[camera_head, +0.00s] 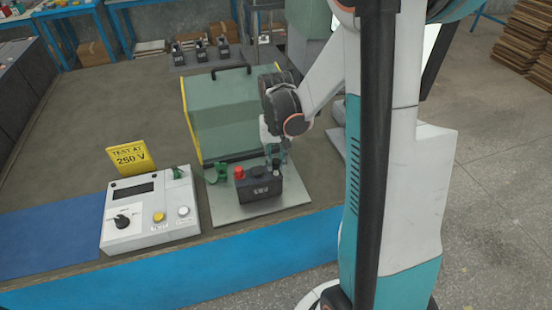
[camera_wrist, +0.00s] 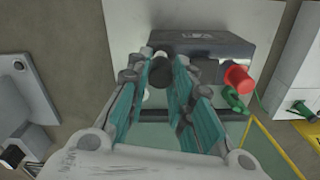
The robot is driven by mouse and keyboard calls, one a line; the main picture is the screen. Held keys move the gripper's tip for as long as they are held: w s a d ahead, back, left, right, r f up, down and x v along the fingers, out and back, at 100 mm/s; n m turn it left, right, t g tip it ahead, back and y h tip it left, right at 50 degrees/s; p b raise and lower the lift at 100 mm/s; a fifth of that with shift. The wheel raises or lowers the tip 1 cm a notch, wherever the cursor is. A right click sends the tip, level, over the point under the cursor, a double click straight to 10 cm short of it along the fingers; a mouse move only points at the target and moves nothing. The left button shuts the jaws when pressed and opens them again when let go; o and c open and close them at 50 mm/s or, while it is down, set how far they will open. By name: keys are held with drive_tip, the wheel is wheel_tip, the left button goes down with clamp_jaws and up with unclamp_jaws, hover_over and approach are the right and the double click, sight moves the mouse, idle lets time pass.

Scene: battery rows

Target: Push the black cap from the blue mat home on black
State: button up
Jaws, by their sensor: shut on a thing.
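A black battery (camera_head: 262,188) stands on a light grey plate (camera_head: 290,197); it also shows in the wrist view (camera_wrist: 215,50). A red cap (camera_head: 239,173) sits at its left end, and near the right in the wrist view (camera_wrist: 238,78). My gripper (camera_head: 275,158) is over the battery's other end, pointing down. In the wrist view, my gripper (camera_wrist: 163,85) is shut on the black cap (camera_wrist: 161,70), which shows between the teal fingers at the battery's edge. The post under the cap is hidden, so I cannot tell whether they touch. The blue mat (camera_head: 50,238) shows no cap.
A green box (camera_head: 235,115) with a handle stands behind the battery. A tester (camera_head: 150,212) with knob and buttons is to the left, below a yellow "TEST AT 250 V" sign (camera_head: 131,157). A green clip (camera_head: 217,174) is close beside the red cap.

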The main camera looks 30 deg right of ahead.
drive_tip(key=shift+f+b, duration=1.3)
drive_tip(key=shift+f, duration=0.15)
idle(1.6)
drive_tip(key=o, duration=0.8)
drive_tip(key=o, duration=0.5)
drive_tip(key=shift+r, duration=0.1)
drive_tip(key=shift+r+p, duration=2.55)
drive_tip(key=shift+r, duration=0.85)
